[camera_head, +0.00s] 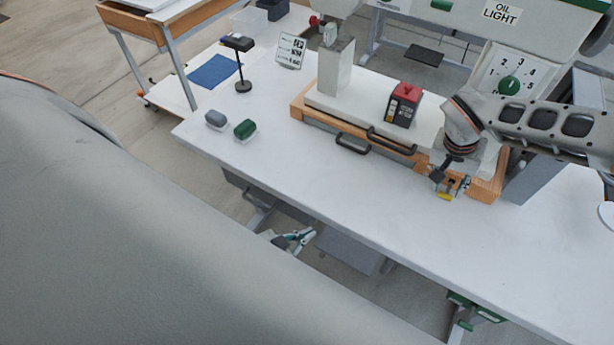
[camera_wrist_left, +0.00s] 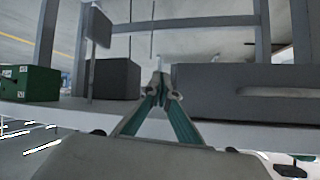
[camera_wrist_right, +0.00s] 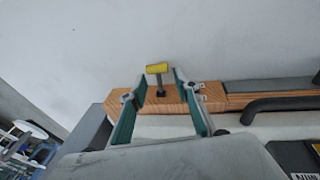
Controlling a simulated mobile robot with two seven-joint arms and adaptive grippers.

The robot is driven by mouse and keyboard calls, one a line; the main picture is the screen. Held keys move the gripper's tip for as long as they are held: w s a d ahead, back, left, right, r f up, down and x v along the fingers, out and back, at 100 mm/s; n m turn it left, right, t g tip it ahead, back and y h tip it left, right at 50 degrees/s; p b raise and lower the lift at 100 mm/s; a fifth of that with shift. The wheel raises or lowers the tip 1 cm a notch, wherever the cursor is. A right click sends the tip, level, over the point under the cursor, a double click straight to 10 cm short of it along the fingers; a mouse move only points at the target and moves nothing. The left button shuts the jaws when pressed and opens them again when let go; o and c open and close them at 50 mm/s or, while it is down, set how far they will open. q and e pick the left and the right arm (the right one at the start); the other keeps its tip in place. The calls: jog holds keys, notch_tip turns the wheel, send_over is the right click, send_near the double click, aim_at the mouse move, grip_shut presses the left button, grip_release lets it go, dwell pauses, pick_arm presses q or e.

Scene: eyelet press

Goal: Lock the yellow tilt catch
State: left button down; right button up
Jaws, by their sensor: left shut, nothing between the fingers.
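The yellow tilt catch (camera_head: 446,195) sits at the front right end of the wooden-edged press base (camera_head: 484,190). In the right wrist view the yellow catch (camera_wrist_right: 157,69) is a short bar on a dark stem, standing out from the wooden end. My right gripper (camera_wrist_right: 160,82) is open, its fingers on either side of the catch's stem; I cannot tell whether they touch it. In the head view the right gripper (camera_head: 449,184) is partly hidden by its wrist. My left gripper (camera_head: 302,238) is shut and empty near the table's front edge; its tips meet in its wrist view (camera_wrist_left: 160,86).
The white table (camera_head: 330,205) is clear in front of the base. A black handle (camera_head: 353,143) projects from the base front. A red and black box (camera_head: 403,105) stands on the base. Grey (camera_head: 215,118) and green (camera_head: 245,129) blocks lie at the left.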

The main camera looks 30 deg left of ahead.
jog(key=shift+s+d+f+t+p, duration=0.15)
jog(key=shift+s+f+t, duration=0.1)
jog(key=shift+t, duration=0.3)
jog(key=shift+s+d+f+t+p, duration=0.15)
jog(key=shift+f+t, duration=0.05)
jog(key=shift+t, duration=0.35)
jog(key=v, duration=0.8)
jog(key=s+a+f+g+y, duration=0.1)
jog(key=s+a, duration=0.2)
jog(key=s, duration=0.1)
jog(key=s+a+f+m+g+y, duration=0.1)
jog(key=s+a+f, duration=0.1)
jog(key=s+a, duration=0.2)
jog(key=s+a+f+m+g+y, duration=0.1)
jog(key=s+a, duration=0.3)
jog(key=s, duration=0.1)
jog(key=shift+a+f+g, duration=0.15)
jog(key=shift+f+g, duration=0.25)
pick_arm(q)
jog(key=shift+s+a+r, duration=0.65)
jog(key=shift+s+a, duration=0.1)
jog(key=shift+a, duration=0.15)
pick_arm(e)
jog(key=s+a+r+m+g+y, duration=0.2)
jog(key=s+a+g+y, duration=0.2)
jog(key=s+a, duration=0.6)
jog(key=shift+s+a+m, duration=0.3)
jog(key=shift+s+a, duration=0.05)
jog(key=shift+s, duration=0.8)
jog(key=shift+r, duration=0.1)
